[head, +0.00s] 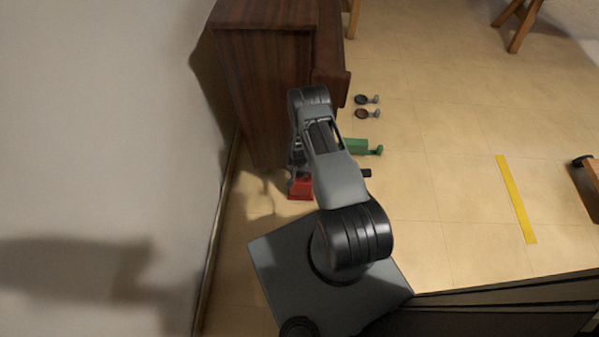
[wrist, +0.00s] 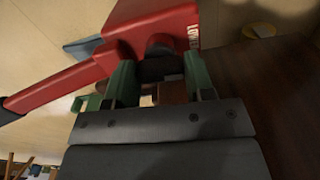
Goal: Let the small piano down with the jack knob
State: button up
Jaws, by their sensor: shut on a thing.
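The small piano (head: 262,85) is a dark brown wooden upright against the wall at the top of the head view. Its dark side also fills the right of the wrist view (wrist: 285,95). The red jack (head: 300,189) sits on the floor at the piano's near end, partly hidden by my arm. In the wrist view the jack (wrist: 165,25) shows large, with a long red handle and partly readable lettering. My gripper (wrist: 161,80) has its green fingers on both sides of the dark jack knob (wrist: 160,66) and is shut on it. Any gap under the piano is hidden.
Two small round cups (head: 367,99) (head: 368,114) and a green tool (head: 362,147) lie on the floor right of the piano. A yellow strip (head: 516,200) marks the open floor further right. The wall (head: 100,130) is close on the left.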

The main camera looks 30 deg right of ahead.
jog(key=m+b, duration=0.2)
jog(key=m, duration=0.2)
jog(key=shift+f, duration=0.1)
jog(key=m+b, duration=0.1)
jog(key=m, duration=0.3)
jog(key=shift+m, duration=0.3)
jog(key=m+b, duration=0.1)
jog(key=m, duration=0.3)
jog(key=shift+d+b, duration=0.1)
jog(key=shift+b, duration=0.3)
jog(key=shift+m+b, duration=0.35)
jog(key=shift+m, duration=1.95)
jog(key=o, duration=0.9)
jog(key=shift+r, duration=0.25)
notch_tip(320, 180, up, 14)
jog(key=p, duration=0.5)
jog(key=shift+f, duration=0.2)
